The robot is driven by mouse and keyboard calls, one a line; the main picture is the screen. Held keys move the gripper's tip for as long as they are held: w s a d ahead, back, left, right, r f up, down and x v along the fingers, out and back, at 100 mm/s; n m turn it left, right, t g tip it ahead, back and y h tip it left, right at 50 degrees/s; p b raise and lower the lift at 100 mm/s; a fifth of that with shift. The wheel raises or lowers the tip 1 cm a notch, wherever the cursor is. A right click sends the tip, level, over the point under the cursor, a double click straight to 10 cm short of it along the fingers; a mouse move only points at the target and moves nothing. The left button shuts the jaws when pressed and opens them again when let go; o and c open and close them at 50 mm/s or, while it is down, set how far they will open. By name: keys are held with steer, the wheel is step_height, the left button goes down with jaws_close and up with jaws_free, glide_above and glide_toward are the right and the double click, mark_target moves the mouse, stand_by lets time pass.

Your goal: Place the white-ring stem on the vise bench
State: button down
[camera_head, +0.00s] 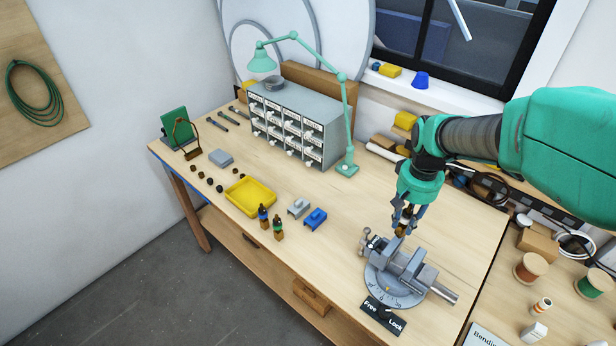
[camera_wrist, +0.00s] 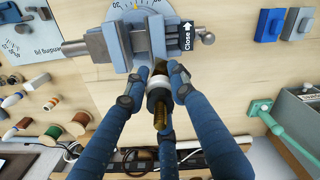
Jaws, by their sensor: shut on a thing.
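My gripper (camera_head: 404,214) is shut on the white-ring stem, just behind the vise in the head view. In the wrist view, my gripper's fingers (camera_wrist: 157,92) close around the white-ring stem (camera_wrist: 157,96), which has a white band, dark parts and a brass threaded end. In the head view only its brass end (camera_head: 401,229) shows below the fingers. The grey vise (camera_head: 410,267) stands on a round dial base, and its jaws (camera_wrist: 140,42) show at the top of the wrist view. I cannot tell whether the stem touches the vise.
A Free/Lock plate (camera_head: 383,315) lies at the vise's front. Blue (camera_head: 315,219) and grey (camera_head: 298,208) blocks, two small stems (camera_head: 278,229) and a yellow tray (camera_head: 250,195) stand to the left. Wire spools (camera_head: 530,266) stand right. Bench between blocks and vise is clear.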

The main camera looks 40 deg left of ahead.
steer(key=s+a+n, duration=0.3)
steer(key=s+a, duration=0.4)
steer(key=s, duration=0.5)
steer(key=s+a+n, duration=0.2)
steer(key=s+a, duration=0.4)
steer(key=s, duration=0.6)
step_height(320, 180, down, 11)
steer(key=shift+s+a+f+p, duration=0.15)
steer(key=shift+a+p, duration=0.1)
steer(key=shift+p, duration=0.15)
glide_toward(294, 249)
steer(key=shift+s, duration=0.1)
steer(key=shift+f, duration=1.65)
